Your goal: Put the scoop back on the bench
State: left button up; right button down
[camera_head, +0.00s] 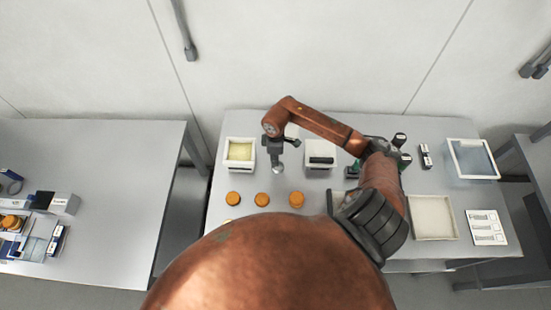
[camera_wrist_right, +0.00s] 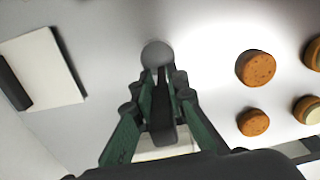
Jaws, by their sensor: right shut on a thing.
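My right gripper (camera_head: 276,150) hangs over the back left part of the grey bench (camera_head: 272,182), between two white boxes. It is shut on the scoop (camera_head: 278,168), whose grey round head points down below the fingertips. In the right wrist view the scoop's round head (camera_wrist_right: 157,53) shows just beyond the closed fingertips (camera_wrist_right: 160,80). I cannot tell whether the head touches the bench top. My left gripper is not in view.
A white box with yellow filling (camera_head: 228,158) stands left of the gripper; a white box with a dark bar (camera_head: 320,147) stands right. Several orange rounds (camera_head: 262,199) lie in front. A pale tray (camera_head: 433,217), a blue-floored bin (camera_head: 472,144) and a white card (camera_head: 486,227) are farther right.

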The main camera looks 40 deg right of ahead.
jog(key=c, duration=1.9)
grip_release()
notch_tip(320, 180, up, 12)
jog(key=b, duration=0.2)
jog(key=shift+b, duration=0.3)
jog(key=shift+r, duration=0.1)
